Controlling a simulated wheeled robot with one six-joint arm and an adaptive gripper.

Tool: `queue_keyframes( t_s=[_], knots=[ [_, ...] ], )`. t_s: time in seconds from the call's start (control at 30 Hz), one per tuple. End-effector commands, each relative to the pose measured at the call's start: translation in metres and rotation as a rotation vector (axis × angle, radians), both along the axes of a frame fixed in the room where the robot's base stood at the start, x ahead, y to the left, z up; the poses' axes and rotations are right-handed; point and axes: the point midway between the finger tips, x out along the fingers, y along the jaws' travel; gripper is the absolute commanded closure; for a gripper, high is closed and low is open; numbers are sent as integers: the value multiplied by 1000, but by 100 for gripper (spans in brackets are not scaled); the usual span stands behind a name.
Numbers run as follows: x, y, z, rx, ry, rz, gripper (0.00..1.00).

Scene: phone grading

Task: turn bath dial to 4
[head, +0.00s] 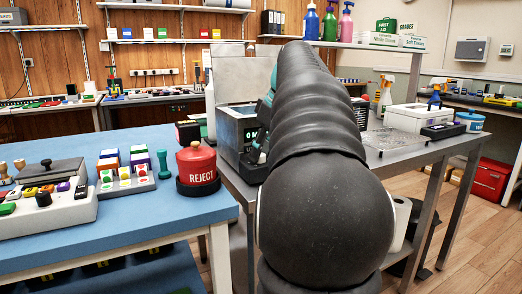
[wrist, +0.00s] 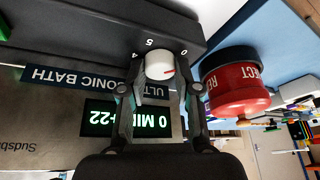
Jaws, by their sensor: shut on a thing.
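The bath dial (wrist: 158,63) is a white round knob with a red pointer mark, on the dark front of the ultrasonic bath (wrist: 60,118). The wrist view is upside down. The printed 4, 5 and 0 show around the knob, and the red mark points toward the picture's right and slightly down. My gripper (wrist: 160,75) is shut on the dial, one finger on each side. A green-lit display beside it reads "0 MIN +22". In the head view the bath (head: 228,130) stands on the metal bench; my arm hides the dial and most of my gripper there.
A red REJECT bin (head: 197,165) stands on the blue table close to the bath, and is right beside my gripper in the wrist view (wrist: 236,88). A grey tray of colored boxes (head: 125,183) lies farther left. Spray bottles (head: 385,90) stand at the right.

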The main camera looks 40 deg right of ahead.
Motion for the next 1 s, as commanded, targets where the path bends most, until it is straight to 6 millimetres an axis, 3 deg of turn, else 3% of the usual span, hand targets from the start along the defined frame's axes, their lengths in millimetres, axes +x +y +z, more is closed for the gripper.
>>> queue_keyframes(
  t_s=[0.37,1.0],
  knots=[
    [0,1,1,1,0,-111,100],
    [0,4,2,-1,1,-684,100]
  ],
)
